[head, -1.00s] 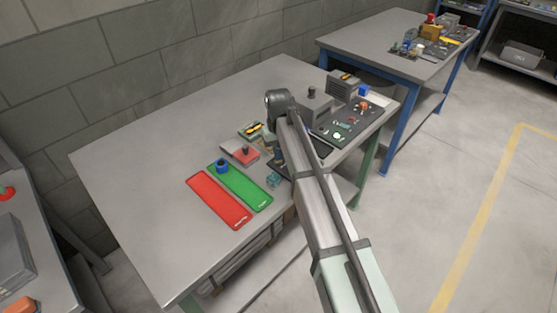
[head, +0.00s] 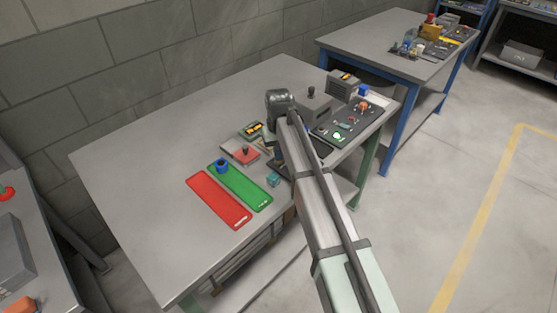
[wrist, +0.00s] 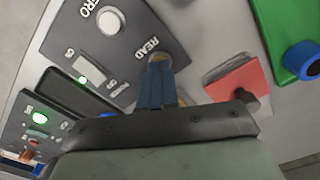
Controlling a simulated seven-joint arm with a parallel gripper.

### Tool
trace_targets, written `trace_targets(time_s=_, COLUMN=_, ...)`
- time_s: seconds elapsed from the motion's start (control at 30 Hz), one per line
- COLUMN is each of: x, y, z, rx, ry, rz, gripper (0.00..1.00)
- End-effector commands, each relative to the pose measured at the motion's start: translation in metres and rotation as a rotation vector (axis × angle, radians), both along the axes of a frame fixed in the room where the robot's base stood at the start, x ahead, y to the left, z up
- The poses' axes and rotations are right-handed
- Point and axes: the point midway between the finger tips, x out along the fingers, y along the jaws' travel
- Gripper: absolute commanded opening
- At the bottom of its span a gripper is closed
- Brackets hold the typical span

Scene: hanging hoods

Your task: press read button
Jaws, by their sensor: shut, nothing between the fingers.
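In the wrist view a dark panel (wrist: 65,45) carries a round white button (wrist: 110,20) by the word ZERO and the word READ (wrist: 139,48). My gripper (wrist: 157,62) is shut and empty, its blue fingers pointing at the spot beside READ. The fingertips cover most of the read button there, so I cannot tell whether they touch it or whether it is pressed. A pale switch (wrist: 88,42) and a lit green lamp (wrist: 82,80) are on the same panel. In the head view my arm hides the fingertips and much of the panel.
A red block with a dark knob (wrist: 235,85) is close to the right of the fingers. A green mat (head: 240,186) with a blue ring (head: 222,166) and a red mat (head: 218,200) lie nearby. Another control panel (head: 350,125) stands to the right. The table's left side is clear.

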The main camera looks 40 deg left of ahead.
Motion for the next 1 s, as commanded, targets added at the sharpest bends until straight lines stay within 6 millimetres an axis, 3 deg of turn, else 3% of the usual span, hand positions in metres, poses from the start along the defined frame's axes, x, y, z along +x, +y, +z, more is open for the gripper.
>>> trace_targets(time_s=0.63, x=0.000, y=0.000, z=0.053, rx=0.001, ry=-0.001, rz=0.000, gripper=0.00)
trace_targets(time_s=1.0, x=0.000, y=0.000, z=0.059, rx=0.001, ry=-0.001, rz=0.000, gripper=0.03)
